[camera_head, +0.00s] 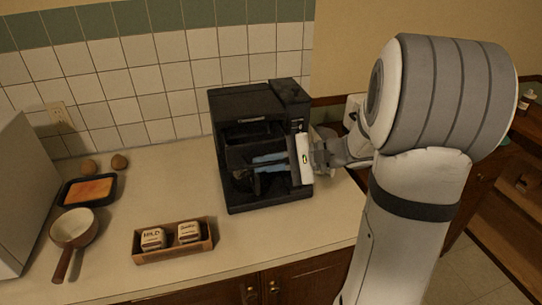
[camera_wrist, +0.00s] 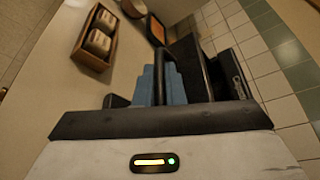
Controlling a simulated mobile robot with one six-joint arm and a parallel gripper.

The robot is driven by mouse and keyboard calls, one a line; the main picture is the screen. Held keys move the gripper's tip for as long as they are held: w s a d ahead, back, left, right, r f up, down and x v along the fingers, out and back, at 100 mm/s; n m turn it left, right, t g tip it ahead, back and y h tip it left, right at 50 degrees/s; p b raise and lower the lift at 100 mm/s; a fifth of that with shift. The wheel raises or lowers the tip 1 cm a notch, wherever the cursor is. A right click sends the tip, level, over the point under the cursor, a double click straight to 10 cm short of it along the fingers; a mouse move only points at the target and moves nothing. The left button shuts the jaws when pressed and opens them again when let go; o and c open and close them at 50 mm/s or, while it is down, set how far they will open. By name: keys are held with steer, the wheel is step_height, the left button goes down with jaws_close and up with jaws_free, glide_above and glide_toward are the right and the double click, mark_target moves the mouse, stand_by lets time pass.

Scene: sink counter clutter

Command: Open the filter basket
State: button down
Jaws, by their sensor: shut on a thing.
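The black coffee maker (camera_head: 230,190) stands on the counter against the tiled wall; it also shows in the wrist view (camera_wrist: 228,75). My gripper (camera_head: 262,160) reaches in from the right across the machine's front, its blue fingers below the top section. In the wrist view my gripper (camera_wrist: 160,78) is shut with a thin black piece (camera_wrist: 168,72) between its blue fingers. This looks like the filter basket's edge or handle. The rest of the basket is dark and partly hidden by my gripper, so I cannot tell how far it is open.
A wooden box (camera_head: 174,250) with two labelled containers lies in front, left of the machine. A pan (camera_head: 75,228), a dark tray (camera_head: 70,199) with orange food and two brown round items are farther left. The counter between them and the machine is clear.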

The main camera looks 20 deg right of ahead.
steer(key=s, duration=0.3)
steer(key=shift+s, duration=0.3)
steer(key=c, duration=1.8)
jaws_free()
steer(key=b+v, duration=0.1)
steer(key=v, duration=0.6)
steer(key=shift+s+d+r+b, duration=0.1)
steer(key=shift+s+d+b, duration=0.05)
steer(key=shift+d+b, duration=0.2)
